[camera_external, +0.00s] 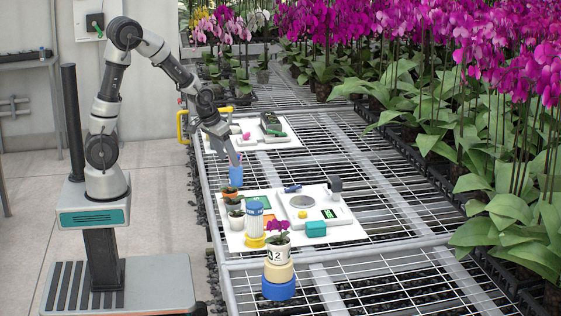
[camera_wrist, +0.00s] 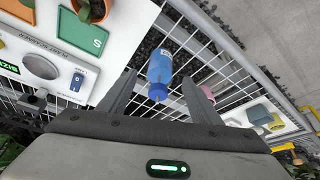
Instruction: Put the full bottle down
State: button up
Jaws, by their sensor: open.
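A blue bottle (camera_external: 236,176) stands upright on the wire mesh bench, between two white boards. The wrist view shows the same bottle (camera_wrist: 160,68) from above, its darker top towards me. How full it is cannot be told. My gripper (camera_external: 234,160) is just above and around the bottle's upper part. In the wrist view my gripper (camera_wrist: 158,78) is open, one finger on either side of the bottle, with a visible gap on both sides.
The far board (camera_external: 230,146) holds tools. Mesh to the right is clear; orchids line it.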

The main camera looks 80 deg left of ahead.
jog(key=s+d+r+m+t+h, duration=0.1)
jog(key=s+d+r+m, duration=0.4)
jog(key=s+d+r, duration=1.1)
jog(key=shift+s+d+r+t+h+p, duration=0.2)
jog(key=shift+d+r+t+h+p, duration=0.25)
jog(key=shift+r, duration=0.4)
